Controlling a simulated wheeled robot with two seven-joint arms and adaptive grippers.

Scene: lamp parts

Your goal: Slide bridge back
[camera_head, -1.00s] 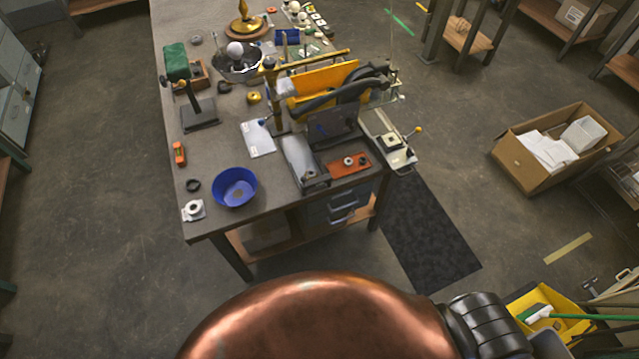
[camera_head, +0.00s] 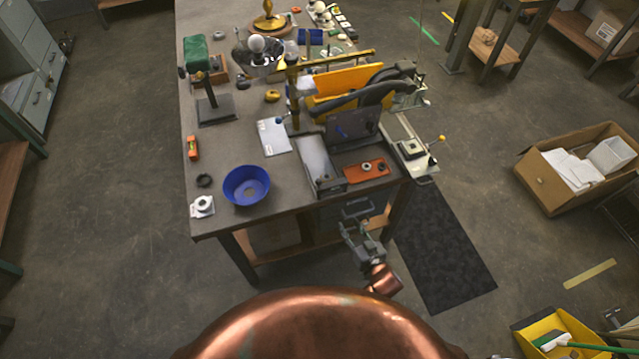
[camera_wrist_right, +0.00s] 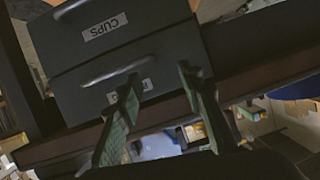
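A raised brass bar (camera_head: 338,60) on a brass post (camera_head: 292,88) crosses above the bench; it may be the bridge, but I cannot tell for sure. A yellow panel (camera_head: 345,84) and dark curved arms (camera_head: 368,95) stand beside and below it. My right gripper (camera_head: 356,208) is in front of the bench's near edge, below the top, well away from the bar. In the right wrist view its two fingers (camera_wrist_right: 157,82) are apart with nothing between them, facing drawer fronts. My left gripper is not in view.
The workbench (camera_head: 270,195) holds a blue bowl (camera_head: 246,186), an orange tray (camera_head: 360,170) and a dark stand (camera_head: 216,110). A cardboard box (camera_head: 540,185) stands on the floor at right.

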